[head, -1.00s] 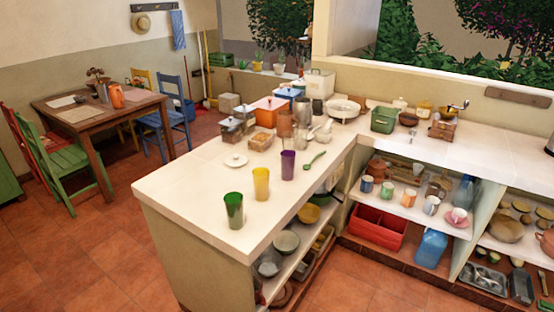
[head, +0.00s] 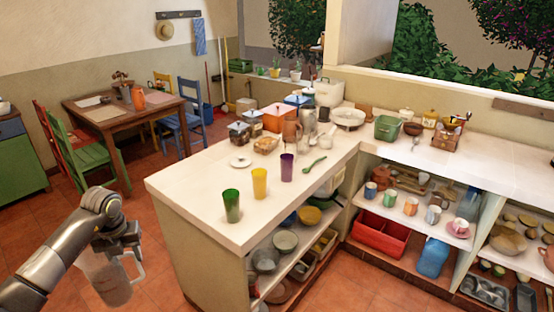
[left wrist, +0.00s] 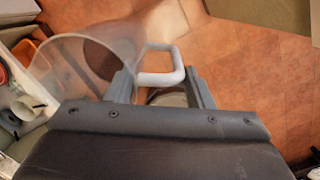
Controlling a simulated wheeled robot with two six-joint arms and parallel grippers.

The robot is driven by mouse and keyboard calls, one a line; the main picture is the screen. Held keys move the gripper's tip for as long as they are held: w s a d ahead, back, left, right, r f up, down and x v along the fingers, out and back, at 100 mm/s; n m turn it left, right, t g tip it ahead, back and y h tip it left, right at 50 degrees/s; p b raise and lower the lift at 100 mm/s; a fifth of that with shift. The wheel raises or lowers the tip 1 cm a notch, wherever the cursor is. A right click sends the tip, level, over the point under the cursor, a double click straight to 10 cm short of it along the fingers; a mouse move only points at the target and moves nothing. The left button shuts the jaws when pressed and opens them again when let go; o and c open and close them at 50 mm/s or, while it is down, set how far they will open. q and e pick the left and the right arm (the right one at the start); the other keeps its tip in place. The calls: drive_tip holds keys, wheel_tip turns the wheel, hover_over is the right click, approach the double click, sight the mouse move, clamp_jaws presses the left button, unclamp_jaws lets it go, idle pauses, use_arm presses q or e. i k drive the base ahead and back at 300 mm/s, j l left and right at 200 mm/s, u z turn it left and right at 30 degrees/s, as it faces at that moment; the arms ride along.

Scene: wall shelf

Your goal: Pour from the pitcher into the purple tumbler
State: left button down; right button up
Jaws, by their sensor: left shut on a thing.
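My left gripper (head: 126,250) is shut on the handle of a clear pitcher (head: 106,280), at the lower left of the head view. The pitcher hangs over the floor, left of the counter and below its top. In the left wrist view the pitcher (left wrist: 75,72) is left of the fingers, with its pale handle (left wrist: 178,65) between them. Its contents cannot be made out. The purple tumbler (head: 287,168) stands upright on the counter, well to the right of my gripper. My right gripper is not in view.
A yellow tumbler (head: 259,184) and a green tumbler (head: 232,206) stand nearer the counter's front end. The counter (head: 190,190) is bare left of the tumblers. Pots and jars crowd behind.

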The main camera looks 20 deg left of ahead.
sight(287, 168)
drive_tip(key=l+z, duration=0.15)
drive_tip(key=z, duration=0.3)
drive_tip(key=l+z, duration=0.15)
drive_tip(key=z, duration=0.35)
drive_tip(key=i+j+z, duration=0.1)
drive_tip(key=j+z, duration=0.35)
drive_tip(key=i+j+z, duration=0.1)
drive_tip(key=j+z, duration=0.3)
drive_tip(key=l, duration=0.1)
